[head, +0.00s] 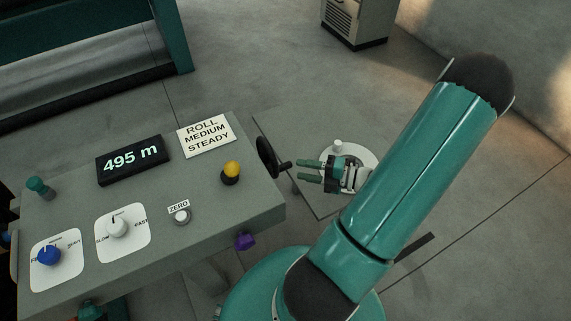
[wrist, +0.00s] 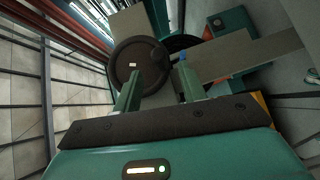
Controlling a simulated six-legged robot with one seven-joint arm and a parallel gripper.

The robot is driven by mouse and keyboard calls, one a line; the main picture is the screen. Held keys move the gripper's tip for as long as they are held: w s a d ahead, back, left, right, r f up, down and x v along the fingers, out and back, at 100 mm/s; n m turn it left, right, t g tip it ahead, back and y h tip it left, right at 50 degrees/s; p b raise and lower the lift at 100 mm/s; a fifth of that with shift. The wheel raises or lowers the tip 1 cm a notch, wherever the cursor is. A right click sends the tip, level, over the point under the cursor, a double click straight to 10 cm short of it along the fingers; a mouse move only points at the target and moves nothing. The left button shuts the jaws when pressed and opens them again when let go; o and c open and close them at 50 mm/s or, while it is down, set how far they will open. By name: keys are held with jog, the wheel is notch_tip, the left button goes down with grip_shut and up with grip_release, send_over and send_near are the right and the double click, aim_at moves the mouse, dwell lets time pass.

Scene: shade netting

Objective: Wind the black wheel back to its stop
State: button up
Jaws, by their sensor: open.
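The black wheel (head: 266,156) is on the right end of the grey console, seen nearly edge-on in the head view, with a dark handle (head: 284,166) sticking out to the right. In the wrist view the wheel (wrist: 122,62) shows face-on as a dark disc with a small pale mark. My gripper (head: 299,171) is open and empty, with its two green fingers pointing left at the wheel, close to the handle. In the wrist view the fingers (wrist: 159,70) are spread in front of the wheel's right part. I cannot tell whether either finger touches the handle.
The console's top carries a display (head: 132,159) reading 495 m, a card (head: 206,135) reading ROLL MEDIUM STEADY, a yellow knob (head: 231,170), a ZERO button (head: 181,215), a white dial (head: 117,226) and a blue dial (head: 48,254). A purple knob (head: 245,241) is on its front.

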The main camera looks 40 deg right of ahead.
aim_at(291, 167)
jog(key=x, duration=0.6)
jog(key=shift+w, duration=0.35)
grip_shut()
jog(key=shift+w+f, duration=0.1)
jog(key=shift+w+d+n+t+y, duration=0.2)
jog(key=shift+w+n+t+y, duration=0.5)
jog(key=shift+n, duration=0.65)
jog(key=shift+w+d+n+t+y, duration=0.15)
jog(key=shift+w+n+t+y, duration=0.5)
jog(key=shift+n+y, duration=0.6)
jog(key=shift+w+d+n+t+y, duration=0.2)
jog(key=shift+w+n+t+y, duration=0.4)
jog(key=shift+n, duration=0.9)
jog(key=shift+s+t, duration=0.15)
jog(key=shift+t, duration=0.1)
